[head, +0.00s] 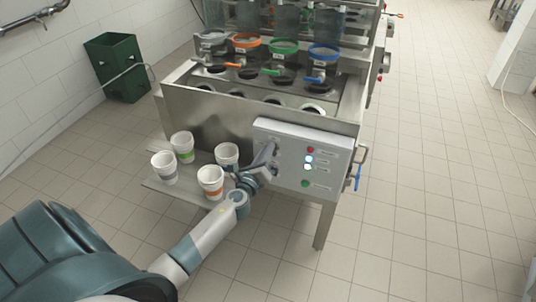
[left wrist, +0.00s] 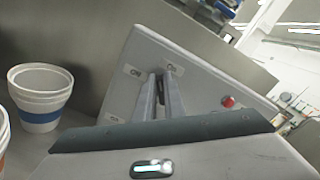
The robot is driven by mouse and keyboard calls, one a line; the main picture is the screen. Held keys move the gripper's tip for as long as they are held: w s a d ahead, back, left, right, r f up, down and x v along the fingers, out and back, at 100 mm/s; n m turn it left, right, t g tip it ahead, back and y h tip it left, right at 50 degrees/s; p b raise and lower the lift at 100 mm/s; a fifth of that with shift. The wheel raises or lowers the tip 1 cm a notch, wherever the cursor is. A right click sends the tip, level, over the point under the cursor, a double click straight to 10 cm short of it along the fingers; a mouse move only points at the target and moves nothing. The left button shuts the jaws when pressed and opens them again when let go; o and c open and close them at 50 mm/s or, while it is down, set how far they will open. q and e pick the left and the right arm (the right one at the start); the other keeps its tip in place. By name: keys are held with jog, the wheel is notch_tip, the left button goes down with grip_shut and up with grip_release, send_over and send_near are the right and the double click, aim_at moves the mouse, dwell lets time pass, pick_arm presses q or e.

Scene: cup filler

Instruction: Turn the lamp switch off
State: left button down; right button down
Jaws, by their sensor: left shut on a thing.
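The grey control panel (head: 335,163) is on the front of the steel machine. It carries a red button (head: 310,150), two bright lamps (head: 308,163) and a green button (head: 305,183). My left gripper (head: 271,153) is at the panel's left part. I cannot read the switch's position. My right gripper is not in view.
Several white cups with coloured bands, such as the orange-banded cup (head: 210,182), stand on a steel shelf (head: 150,184) left of the gripper. A blue-banded cup (left wrist: 40,97) shows in the left wrist view. A green bin (head: 118,66) stands at the back left. The floor at right is clear.

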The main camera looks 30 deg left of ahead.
pick_arm(q)
jog(key=n+b, duration=0.1)
jog(key=n, duration=0.2)
jog(key=f+n+b, duration=0.1)
jog(key=n, duration=0.6)
jog(key=shift+s+a+f+n+b, duration=0.1)
jog(key=shift+a+f+n+b, duration=0.2)
jog(key=shift+a+b, duration=0.1)
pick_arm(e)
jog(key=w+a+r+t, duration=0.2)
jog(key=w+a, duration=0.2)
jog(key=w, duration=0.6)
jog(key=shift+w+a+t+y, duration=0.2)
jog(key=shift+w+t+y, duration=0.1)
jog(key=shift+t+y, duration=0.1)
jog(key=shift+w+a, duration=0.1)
pick_arm(q)
jog(key=c, duration=1.8)
grip_release()
jog(key=shift+c, duration=0.2)
jog(key=shift+s, duration=0.1)
